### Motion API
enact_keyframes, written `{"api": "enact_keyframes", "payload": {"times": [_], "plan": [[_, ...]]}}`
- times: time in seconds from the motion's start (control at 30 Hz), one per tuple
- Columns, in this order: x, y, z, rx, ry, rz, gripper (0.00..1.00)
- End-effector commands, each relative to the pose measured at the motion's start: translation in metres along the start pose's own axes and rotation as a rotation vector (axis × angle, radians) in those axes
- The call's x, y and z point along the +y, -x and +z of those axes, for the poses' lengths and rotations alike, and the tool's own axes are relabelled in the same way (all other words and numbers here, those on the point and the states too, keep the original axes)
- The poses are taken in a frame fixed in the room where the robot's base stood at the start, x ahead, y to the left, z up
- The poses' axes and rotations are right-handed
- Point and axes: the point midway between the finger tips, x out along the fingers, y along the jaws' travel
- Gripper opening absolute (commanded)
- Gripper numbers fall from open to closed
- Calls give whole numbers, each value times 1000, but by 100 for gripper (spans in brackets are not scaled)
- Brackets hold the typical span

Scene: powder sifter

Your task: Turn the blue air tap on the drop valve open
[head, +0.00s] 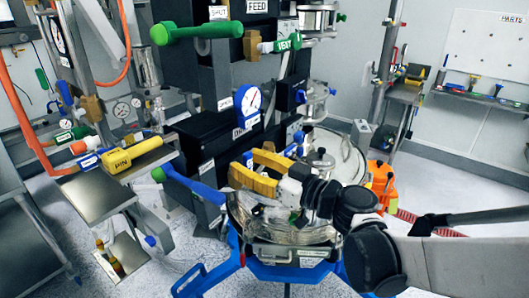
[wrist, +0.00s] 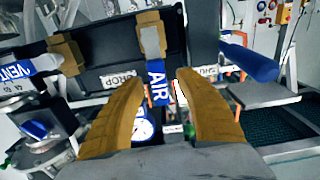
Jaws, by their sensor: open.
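The blue air tap (wrist: 157,92), lettered AIR, hangs below a tan block in the wrist view, pointing down toward me. It is on a dark body with a DROP label (wrist: 117,80) to its left and a partly covered SHUT label (wrist: 202,72) to its right. My gripper (wrist: 160,80) is open, its two yellow-tan fingers on either side of the tap with visible gaps; contact is not seen. In the head view my gripper (head: 240,168) is at the dark machine column, above the round steel vessel. There its fingers largely hide the tap.
A blue-and-white VENT tap (wrist: 30,68) is at the wrist view's left, and a blue handle (wrist: 248,62) at its right. In the head view, a blue gauge (head: 248,104) is above my gripper. The steel vessel (head: 330,160) is close below. Open floor lies at right.

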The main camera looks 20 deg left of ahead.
Motion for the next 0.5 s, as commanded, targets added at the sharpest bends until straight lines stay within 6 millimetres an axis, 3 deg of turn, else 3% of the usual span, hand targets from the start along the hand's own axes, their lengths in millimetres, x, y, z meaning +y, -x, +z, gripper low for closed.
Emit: {"api": "enact_keyframes", "payload": {"times": [0.17,0.5], "plan": [[1,15,0,0,0,2,41],[1,89,0,0,0,4,41]]}}
